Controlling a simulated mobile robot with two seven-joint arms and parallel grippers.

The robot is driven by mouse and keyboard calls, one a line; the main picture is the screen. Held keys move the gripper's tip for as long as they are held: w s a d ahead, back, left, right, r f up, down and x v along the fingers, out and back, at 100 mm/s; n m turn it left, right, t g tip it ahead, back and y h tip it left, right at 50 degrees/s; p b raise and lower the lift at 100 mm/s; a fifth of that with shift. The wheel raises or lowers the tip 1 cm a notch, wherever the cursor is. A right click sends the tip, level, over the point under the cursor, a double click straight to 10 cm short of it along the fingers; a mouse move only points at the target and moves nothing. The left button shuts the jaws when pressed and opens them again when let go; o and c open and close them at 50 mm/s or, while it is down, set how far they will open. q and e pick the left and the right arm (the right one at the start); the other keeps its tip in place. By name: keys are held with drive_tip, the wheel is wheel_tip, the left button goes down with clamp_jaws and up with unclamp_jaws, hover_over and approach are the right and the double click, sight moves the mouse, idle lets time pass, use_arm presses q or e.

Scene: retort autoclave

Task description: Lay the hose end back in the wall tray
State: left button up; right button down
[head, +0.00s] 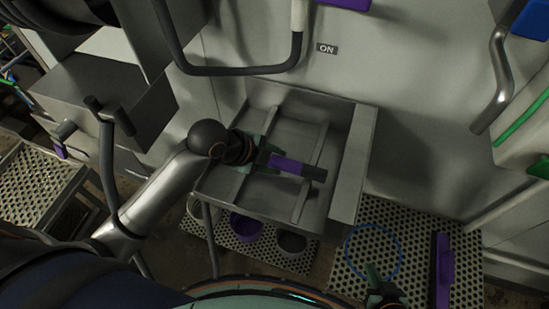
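The hose end (287,164), a purple-banded piece with a dark grey tip, lies across the wall tray in the head view, its tip pointing right. The wall tray (349,165) is a grey metal tray with raised sides and inner crossbars, against the pale wall. My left gripper (268,159) is over the tray's left part, its green fingers closed around the hose end. I cannot tell whether the hose end touches the crossbars or hangs just above them. A dark hose (209,238) hangs down at the tray's left. My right gripper (376,287) is at the bottom edge, mostly cut off.
A bent metal handle (497,85) projects at upper right.

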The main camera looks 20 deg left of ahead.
use_arm(q)
drive_tip(key=o, duration=0.5)
drive_tip(key=shift+c, duration=0.2)
drive_tip(key=v, duration=1.2)
drive_tip(key=shift+a+r, duration=0.15)
drive_tip(key=shift+r, duration=0.05)
